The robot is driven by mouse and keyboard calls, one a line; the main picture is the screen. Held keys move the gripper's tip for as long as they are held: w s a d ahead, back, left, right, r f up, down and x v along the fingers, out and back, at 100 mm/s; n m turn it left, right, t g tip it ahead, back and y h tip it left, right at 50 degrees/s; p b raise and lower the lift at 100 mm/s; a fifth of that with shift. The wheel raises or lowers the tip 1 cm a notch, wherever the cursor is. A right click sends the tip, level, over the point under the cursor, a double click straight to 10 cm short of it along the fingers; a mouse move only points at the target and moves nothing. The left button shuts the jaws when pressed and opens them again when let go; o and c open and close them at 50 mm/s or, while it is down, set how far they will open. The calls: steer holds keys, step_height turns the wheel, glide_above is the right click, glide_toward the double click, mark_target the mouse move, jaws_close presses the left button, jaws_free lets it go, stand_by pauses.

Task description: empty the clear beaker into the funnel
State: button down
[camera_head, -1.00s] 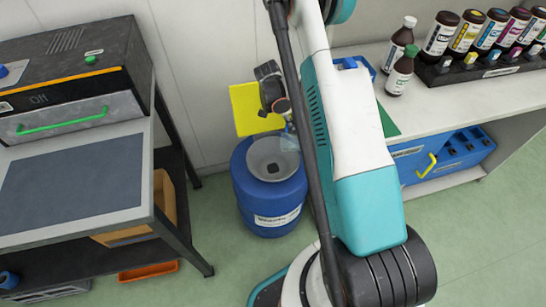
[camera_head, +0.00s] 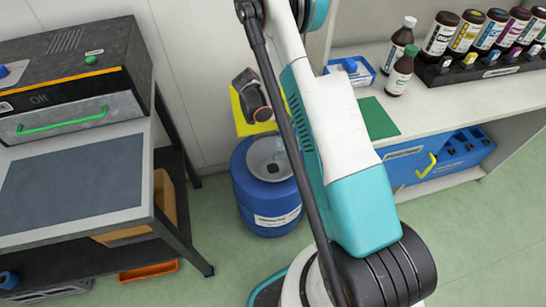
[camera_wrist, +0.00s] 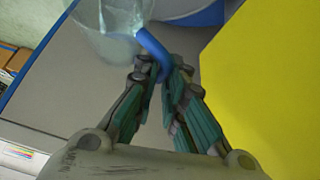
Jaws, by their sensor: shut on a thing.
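The clear beaker (camera_wrist: 112,22) shows at the top of the wrist view, with a pale shine inside and a blue handle (camera_wrist: 152,48). My gripper (camera_wrist: 165,75) is shut on this handle. In the head view my gripper (camera_head: 263,114) is beside and above the grey funnel (camera_head: 266,152), which sits on top of the blue drum (camera_head: 270,200). The beaker is only a faint clear shape over the funnel there; I cannot tell its exact tilt or how much it holds.
A yellow panel (camera_head: 243,124) is on the wall behind the drum. An oven bench (camera_head: 75,180) stands left. The right shelf (camera_head: 445,105) carries brown bottles (camera_head: 400,72) and a green mat (camera_head: 378,118); a blue crate (camera_head: 450,155) is below.

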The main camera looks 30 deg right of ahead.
steer(key=shift+w+a+r, duration=0.1)
steer(key=shift+a, duration=0.2)
steer(key=shift+w+a+f+g+h, duration=0.15)
steer(key=shift+a+f+g+h, duration=0.3)
steer(key=shift+h, duration=0.45)
stand_by(0.5)
steer(key=shift+w+a+r+h, duration=0.1)
steer(key=shift+a+r+h, duration=0.1)
steer(key=shift+a+h, duration=0.35)
steer(key=shift+w+a+r+g+h, duration=0.15)
steer(key=shift+a+h, duration=0.15)
steer(key=shift+h, duration=0.2)
steer(key=shift+w+a+r+g+h, duration=0.1)
steer(key=shift+a+h, duration=0.2)
steer(key=shift+h, duration=0.15)
stand_by(0.5)
